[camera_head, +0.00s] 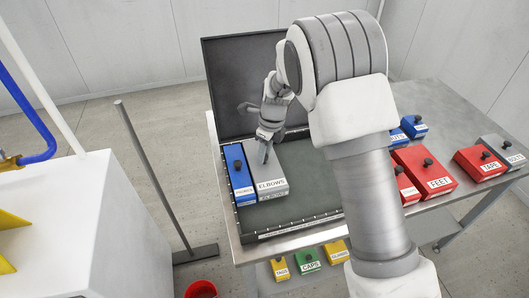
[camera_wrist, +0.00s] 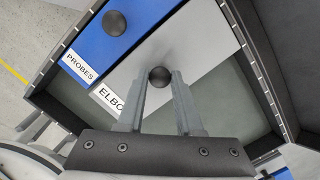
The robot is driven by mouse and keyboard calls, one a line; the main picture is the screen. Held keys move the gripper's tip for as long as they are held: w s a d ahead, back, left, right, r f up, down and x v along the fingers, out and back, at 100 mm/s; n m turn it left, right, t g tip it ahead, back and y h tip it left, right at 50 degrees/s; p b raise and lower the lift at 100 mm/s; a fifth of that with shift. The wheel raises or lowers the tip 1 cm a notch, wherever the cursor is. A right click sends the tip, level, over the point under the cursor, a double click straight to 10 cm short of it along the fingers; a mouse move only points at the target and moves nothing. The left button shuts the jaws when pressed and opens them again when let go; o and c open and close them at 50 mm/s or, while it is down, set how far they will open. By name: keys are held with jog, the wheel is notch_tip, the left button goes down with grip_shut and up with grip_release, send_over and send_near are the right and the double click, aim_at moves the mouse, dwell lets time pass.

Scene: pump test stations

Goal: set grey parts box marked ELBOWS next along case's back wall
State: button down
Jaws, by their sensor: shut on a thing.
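The grey ELBOWS box (camera_head: 268,181) is in the open dark case (camera_head: 318,216), right beside the blue PROBES box (camera_head: 238,172) at the case's left end. My gripper (camera_head: 265,148) is above the grey box with its fingers shut on the box's dark knob, which shows between the fingertips in the wrist view. There the grey box (camera_wrist: 172,42) lies alongside the blue box (camera_wrist: 98,38), with little or no gap visible. Whether the grey box rests fully on the case floor I cannot tell. My fingers hide part of its label in the wrist view.
The case floor right of the grey box is bare, partly hidden by my arm. The raised lid (camera_head: 240,80) stands behind. Red FEET (camera_head: 428,172) and TAPE (camera_head: 480,163) boxes, a grey box (camera_head: 502,150) and blue boxes are on the metal table. CAPS (camera_head: 307,260) and other boxes sit lower.

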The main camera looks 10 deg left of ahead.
aim_at(272, 166)
jog(key=shift+f, duration=0.3)
dwell(0.6)
jog(key=c, duration=0.5)
grip_release()
notch_tip(272, 166, up, 17)
jog(key=d+p, duration=0.1)
jog(key=d, duration=0.1)
jog(key=shift+s+d, duration=0.25)
jog(key=shift+s, duration=0.2)
jog(key=shift+r, duration=0.15)
